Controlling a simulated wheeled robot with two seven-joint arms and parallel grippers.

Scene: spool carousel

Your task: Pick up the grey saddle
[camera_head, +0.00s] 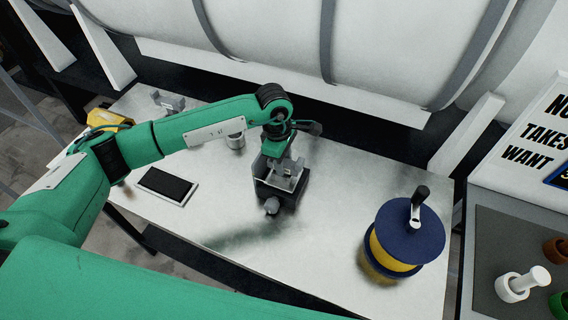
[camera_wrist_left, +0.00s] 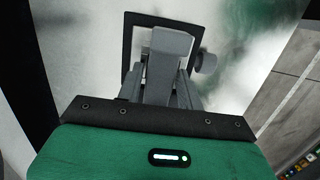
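My left gripper (camera_head: 287,178) points down at a grey block with a round side knob, which looks like the grey saddle (camera_head: 270,206). In the left wrist view the saddle (camera_wrist_left: 172,42) is straight ahead of the fingers (camera_wrist_left: 165,85), with its knob at the right. A black square frame (camera_wrist_left: 131,50) surrounds or lies beneath it. The fingers overlap the block in the picture, and I cannot tell whether they touch or grip it. The gripper and arm hide part of the saddle in the head view. My right gripper is not in view.
A blue-flanged spool with yellow winding (camera_head: 405,235) stands at the right of the white table (camera_head: 320,240). A dark-screened tablet (camera_head: 168,186), a small metal can (camera_head: 236,140) and a grey bracket (camera_head: 169,101) are at the left. A large white cylinder (camera_head: 300,40) borders the back.

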